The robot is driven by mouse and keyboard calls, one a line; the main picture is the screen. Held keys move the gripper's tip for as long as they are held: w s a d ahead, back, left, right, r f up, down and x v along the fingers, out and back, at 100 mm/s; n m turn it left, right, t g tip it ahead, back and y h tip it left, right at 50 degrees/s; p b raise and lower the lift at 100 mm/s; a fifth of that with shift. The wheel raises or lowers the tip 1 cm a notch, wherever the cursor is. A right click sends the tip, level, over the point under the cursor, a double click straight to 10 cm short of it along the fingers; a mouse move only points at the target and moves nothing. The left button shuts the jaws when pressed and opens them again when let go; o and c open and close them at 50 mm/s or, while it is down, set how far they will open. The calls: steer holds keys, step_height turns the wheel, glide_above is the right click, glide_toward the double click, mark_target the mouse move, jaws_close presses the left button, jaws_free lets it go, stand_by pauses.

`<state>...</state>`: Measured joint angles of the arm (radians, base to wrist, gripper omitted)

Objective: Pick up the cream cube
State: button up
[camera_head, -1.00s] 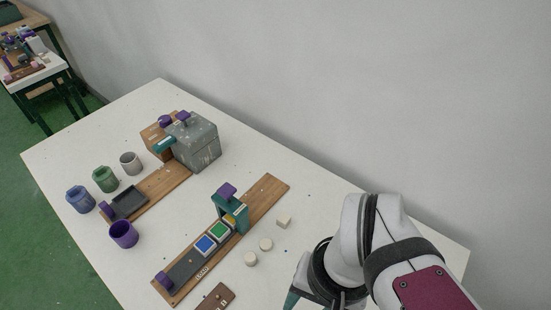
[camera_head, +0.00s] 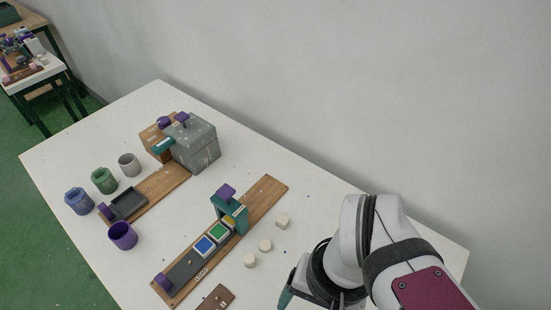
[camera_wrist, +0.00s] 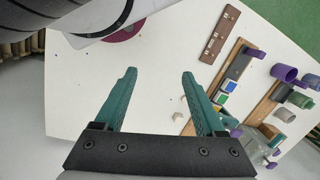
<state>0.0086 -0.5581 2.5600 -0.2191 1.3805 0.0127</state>
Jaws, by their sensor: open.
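The cream cube (camera_head: 283,221) sits on the white table, right of the wooden board with the teal arch. Two rounder cream pieces lie in front of it, a middle one (camera_head: 265,245) and a nearer one (camera_head: 250,260). My gripper (camera_head: 286,297) is at the bottom of the head view, nearer the camera than these pieces and apart from them. In the wrist view my gripper (camera_wrist: 158,74) has its two teal fingers spread with nothing between them. A small cream piece (camera_wrist: 177,115) shows there beside the right finger; I cannot tell which one.
The wooden board (camera_head: 266,192) carries a teal arch (camera_head: 231,215) with a purple knob, and coloured tiles. A brown plate (camera_head: 216,297) lies in front. Purple, blue, green and grey cups and a grey box (camera_head: 196,145) stand to the left. A wall runs behind the table.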

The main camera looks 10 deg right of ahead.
steer(key=w+r+n, duration=0.1)
steer(key=w+n, duration=0.4)
steer(key=w, duration=0.4)
steer(key=n+h, duration=0.2)
steer(key=n, duration=0.8)
glide_above(283, 219)
step_height(283, 219, down, 6)
steer(key=shift+n, duration=0.3)
step_height(283, 219, down, 16)
steer(key=shift+f, duration=0.25)
jaws_close()
